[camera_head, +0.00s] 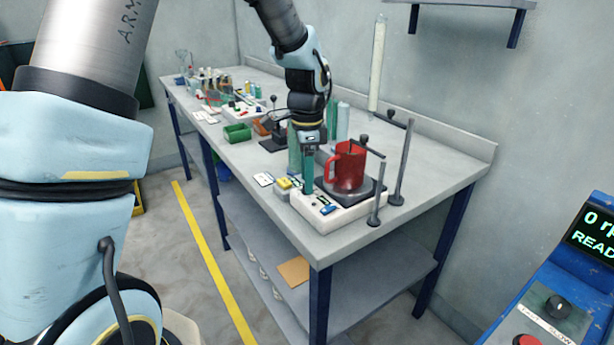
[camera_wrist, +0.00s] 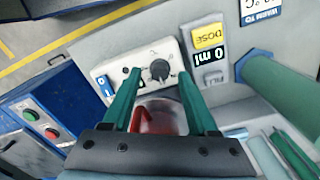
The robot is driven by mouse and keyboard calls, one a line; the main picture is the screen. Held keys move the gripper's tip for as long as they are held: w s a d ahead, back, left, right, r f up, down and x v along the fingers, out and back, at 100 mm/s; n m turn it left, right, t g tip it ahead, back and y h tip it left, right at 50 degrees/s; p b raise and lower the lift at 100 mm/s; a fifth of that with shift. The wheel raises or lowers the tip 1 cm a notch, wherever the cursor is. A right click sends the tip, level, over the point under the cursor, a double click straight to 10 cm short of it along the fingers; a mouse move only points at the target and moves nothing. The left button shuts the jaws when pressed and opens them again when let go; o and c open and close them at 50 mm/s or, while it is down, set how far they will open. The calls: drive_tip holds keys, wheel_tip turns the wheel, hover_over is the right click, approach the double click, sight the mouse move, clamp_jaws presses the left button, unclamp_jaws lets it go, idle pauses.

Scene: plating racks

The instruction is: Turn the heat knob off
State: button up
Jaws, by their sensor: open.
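The heat knob (camera_wrist: 159,70) is a dark round dial on the front panel of the white hot plate (camera_wrist: 112,67). In the head view the hot plate (camera_head: 345,216) stands at the near end of the bench, and I cannot make out the knob clearly there. My gripper (camera_wrist: 161,73) is open. Its two green fingers point at the panel, and in the wrist view the knob appears between their tips. I cannot tell whether they touch it. In the head view my gripper (camera_head: 302,182) hangs over the front of the hot plate, left of the red jug (camera_head: 349,168).
The red jug sits on the hot plate and shows between the fingers in the wrist view (camera_wrist: 158,116). Metal posts (camera_head: 403,165) stand beside the plate. A yellow DOSE button (camera_wrist: 209,38) is close by. Jars and trays fill the far bench. A blue console (camera_head: 560,290) is at right.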

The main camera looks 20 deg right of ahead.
drive_tip(key=shift+f, duration=0.6)
clamp_jaws()
